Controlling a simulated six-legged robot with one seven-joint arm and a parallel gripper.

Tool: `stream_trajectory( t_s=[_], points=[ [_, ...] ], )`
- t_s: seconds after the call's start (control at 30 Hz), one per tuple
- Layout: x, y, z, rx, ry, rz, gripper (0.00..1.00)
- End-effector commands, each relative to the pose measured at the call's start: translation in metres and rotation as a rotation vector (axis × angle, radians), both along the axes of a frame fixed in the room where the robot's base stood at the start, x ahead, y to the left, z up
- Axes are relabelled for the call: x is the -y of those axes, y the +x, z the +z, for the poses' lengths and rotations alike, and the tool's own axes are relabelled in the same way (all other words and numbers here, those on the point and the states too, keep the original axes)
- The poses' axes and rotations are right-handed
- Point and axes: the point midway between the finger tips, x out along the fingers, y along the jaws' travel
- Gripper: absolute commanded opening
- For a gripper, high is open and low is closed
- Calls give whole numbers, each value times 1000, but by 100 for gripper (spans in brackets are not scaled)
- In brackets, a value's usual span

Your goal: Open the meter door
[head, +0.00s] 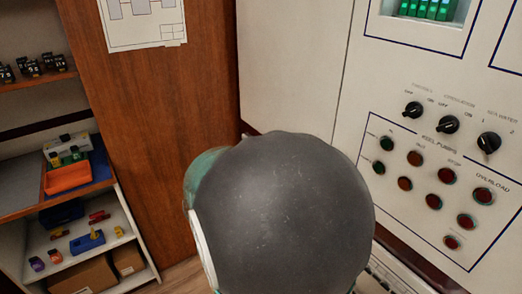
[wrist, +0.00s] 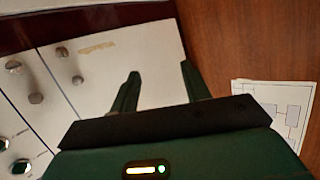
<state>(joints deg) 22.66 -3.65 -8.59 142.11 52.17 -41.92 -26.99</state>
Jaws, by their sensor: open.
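A plain cream panel (head: 290,65) stands between the wood wall and the control panel in the head view, with a seam at its right edge; it looks shut. I cannot tell for certain that it is the meter door. In the wrist view a cream panel (wrist: 115,58) lies beyond my gripper, with a tan strip near its top and small round knobs (wrist: 78,80) at its left. My gripper (wrist: 160,70) is open, its two dark green fingers pointing at this panel with nothing between them. Contact is not clear. In the head view my arm hides the gripper.
The control panel (head: 415,130) at right carries black rotary knobs and several red and green buttons. A brown wood wall (head: 170,110) with a paper diagram (head: 143,22) stands left of the cream panel. Shelves at far left hold an orange tray (head: 67,177) and small parts.

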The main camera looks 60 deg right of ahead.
Motion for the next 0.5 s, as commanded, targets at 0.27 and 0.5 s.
stream_trajectory(
  t_s=[0.27,0.5],
  points=[
    [70,-160,-25,-253,-244,-648,47],
    [74,-200,-24,-343,-306,-798,47]
  ],
)
